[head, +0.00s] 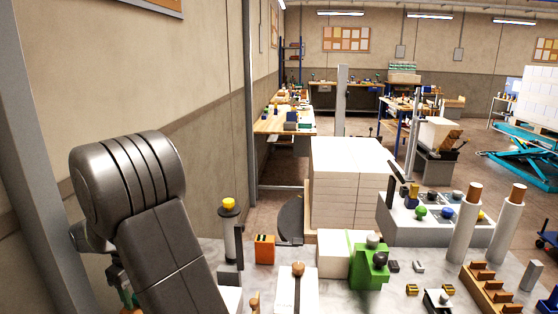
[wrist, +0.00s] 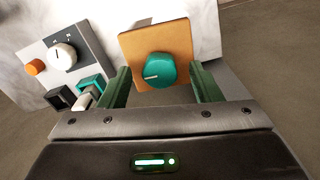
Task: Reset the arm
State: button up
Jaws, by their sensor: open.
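My gripper (wrist: 160,76) is open in the wrist view, with its two green fingers spread apart and nothing held between them. An orange plate with a teal round knob (wrist: 158,70) shows between and beyond the fingers; whether they touch it I cannot tell. In the head view my grey arm (head: 150,215) is bent at the left, close to the wall. My gripper is not clearly visible there.
A grey control panel (wrist: 62,62) with a white dial and switches lies left of the fingers. In the head view, a tall stack of white reams (head: 345,185) stands behind the cluttered worktop (head: 330,295). A green device (head: 368,262) and grey posts (head: 470,230) rise from it.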

jog(key=shift+n, duration=1.1)
jog(key=shift+d, duration=0.1)
